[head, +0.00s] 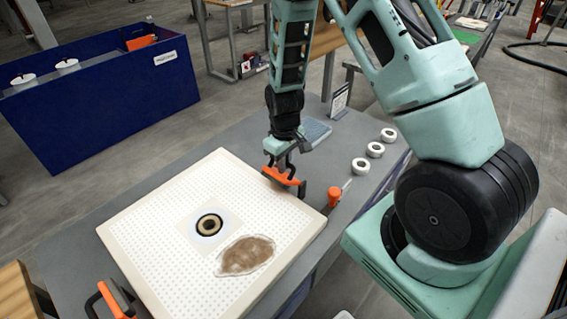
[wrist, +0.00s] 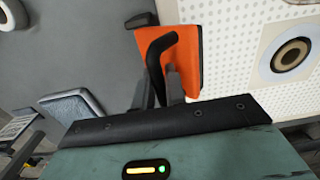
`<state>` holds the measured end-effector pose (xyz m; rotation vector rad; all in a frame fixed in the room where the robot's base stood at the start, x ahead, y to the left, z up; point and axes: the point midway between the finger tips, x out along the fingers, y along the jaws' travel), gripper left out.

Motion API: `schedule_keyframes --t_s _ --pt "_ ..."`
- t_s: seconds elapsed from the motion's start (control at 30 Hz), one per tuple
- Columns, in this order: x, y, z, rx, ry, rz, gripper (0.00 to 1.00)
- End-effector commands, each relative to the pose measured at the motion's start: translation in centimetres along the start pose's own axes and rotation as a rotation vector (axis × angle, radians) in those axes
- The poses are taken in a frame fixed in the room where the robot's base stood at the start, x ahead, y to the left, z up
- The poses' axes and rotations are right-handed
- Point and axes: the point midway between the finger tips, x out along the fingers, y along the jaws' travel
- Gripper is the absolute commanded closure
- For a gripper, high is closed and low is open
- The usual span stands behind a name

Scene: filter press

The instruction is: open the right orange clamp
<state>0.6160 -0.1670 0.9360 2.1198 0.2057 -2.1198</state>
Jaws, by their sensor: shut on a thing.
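The right orange clamp (head: 284,182) sits on the far right edge of the white perforated plate (head: 165,210). My gripper (head: 287,168) reaches down onto this clamp from above. In the wrist view the clamp's orange body (wrist: 187,58) lies beside the plate, with its bent black handle (wrist: 158,50) in front. My gripper's fingers (wrist: 163,88) are shut on that black handle. Whether the handle has swung from its closed position I cannot tell. A second orange clamp (head: 113,301) with a black part is at the plate's near left edge, partly cut off.
The plate has a dark-rimmed centre hole (head: 209,224) and a brown patch (head: 246,255). An orange-handled tool (head: 334,197) lies close right of the clamp. Three white rings (head: 375,149) and a blue-grey pad (head: 316,131) are on the grey table. A blue bin (head: 110,100) stands at the back left.

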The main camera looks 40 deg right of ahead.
Motion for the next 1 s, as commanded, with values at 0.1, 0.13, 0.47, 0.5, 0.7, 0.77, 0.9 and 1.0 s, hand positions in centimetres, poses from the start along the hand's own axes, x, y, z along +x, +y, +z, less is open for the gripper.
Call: schedule_keyframes --t_s 0.1,0.13,0.47,0.5,0.7,0.77,0.9,1.0 --pt "-0.1 0.8 0.1 0.003 -0.001 0.002 0.95" --pt "-0.1 1.0 0.1 0.003 -0.001 0.001 0.95" --pt "-0.2 1.4 0.0 0.000 -0.001 0.001 0.95" --pt "-0.2 1.4 0.0 0.000 -0.001 0.001 0.95" --pt "-0.2 2.0 0.0 0.003 0.000 0.001 0.95" --pt "-0.2 2.4 0.0 0.003 0.001 0.001 0.95" --pt "-0.3 3.1 0.0 0.001 0.001 0.001 0.95" --pt "-0.3 3.2 0.0 0.000 0.001 0.001 0.95"
